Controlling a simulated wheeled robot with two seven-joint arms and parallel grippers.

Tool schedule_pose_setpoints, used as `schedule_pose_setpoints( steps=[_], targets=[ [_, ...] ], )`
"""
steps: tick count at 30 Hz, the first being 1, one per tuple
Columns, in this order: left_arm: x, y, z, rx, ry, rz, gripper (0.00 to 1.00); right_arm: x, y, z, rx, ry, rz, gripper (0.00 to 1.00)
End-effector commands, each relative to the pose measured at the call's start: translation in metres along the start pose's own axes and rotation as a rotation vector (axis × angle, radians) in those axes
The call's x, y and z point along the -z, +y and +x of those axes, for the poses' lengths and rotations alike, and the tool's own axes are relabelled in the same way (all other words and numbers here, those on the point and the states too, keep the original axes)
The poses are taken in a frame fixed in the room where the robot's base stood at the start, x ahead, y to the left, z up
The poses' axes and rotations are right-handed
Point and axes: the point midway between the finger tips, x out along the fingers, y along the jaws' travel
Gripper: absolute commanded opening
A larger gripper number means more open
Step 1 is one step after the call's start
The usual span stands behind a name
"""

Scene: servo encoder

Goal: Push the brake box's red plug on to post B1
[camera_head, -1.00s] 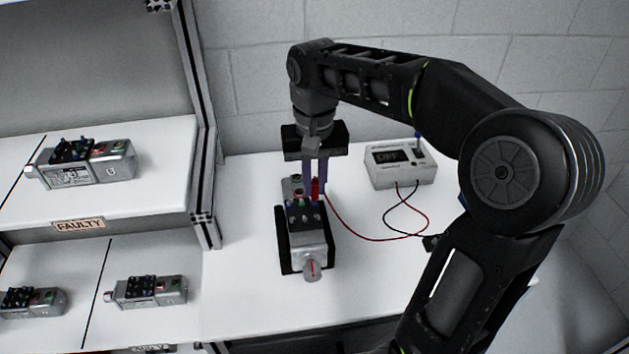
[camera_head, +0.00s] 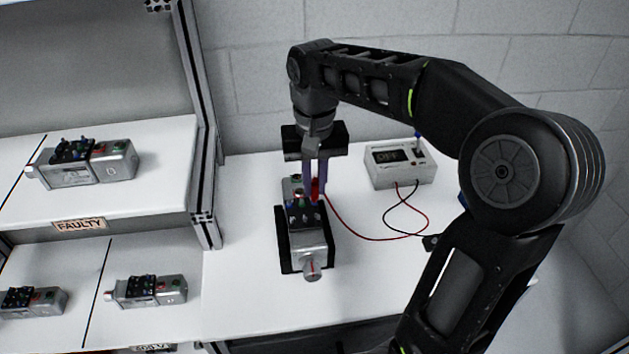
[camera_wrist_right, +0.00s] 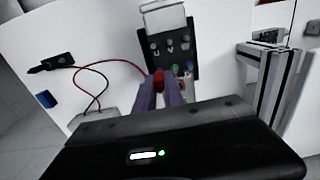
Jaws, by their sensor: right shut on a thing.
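The brake box (camera_head: 401,164) is white with a dark display and stands at the back right of the bench; it also shows in part in the right wrist view (camera_wrist_right: 92,118). Its red plug (camera_head: 316,187) is between the fingers of my right gripper (camera_head: 315,188), with the red lead running back to the box. In the right wrist view the red plug (camera_wrist_right: 159,80) sits between the purple fingers (camera_wrist_right: 160,92). The gripper points down over the servo (camera_head: 311,244), at the far part of its dark terminal block (camera_head: 306,215). The fingers hide the plug's lower end, so contact with post B1 cannot be told.
The servo lies in a black cradle (camera_head: 284,254). A black plug (camera_head: 431,242) lies on the bench at right. Shelves at left hold similar servos (camera_head: 88,164), with a FAULTY label (camera_head: 79,225). A metal upright (camera_head: 205,150) stands between shelves and bench.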

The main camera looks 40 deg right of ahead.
Motion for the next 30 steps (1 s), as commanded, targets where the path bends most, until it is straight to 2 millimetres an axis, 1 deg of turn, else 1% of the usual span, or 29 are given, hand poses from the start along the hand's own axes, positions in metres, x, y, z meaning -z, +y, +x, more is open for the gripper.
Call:
schedule_pose_setpoints(
  steps=[28, 29, 30],
  targets=[
    [0.0, -0.0004, 0.0011, 0.0, 0.0, 0.0, 0.89, 0.0, 0.0001, 0.0037, 0.0, 0.0, 0.0, 0.0],
    [0.0, -0.0004, 0.0012, 0.0, 0.0, 0.0, 0.89, -0.0001, 0.0001, 0.0037, 0.0, -0.001, 0.0, 0.14],
    [0.0, -0.0004, 0.0012, 0.0, 0.0, 0.0, 0.89, -0.0001, 0.0001, 0.0038, 0.0, -0.001, 0.0, 0.17]
  ],
)
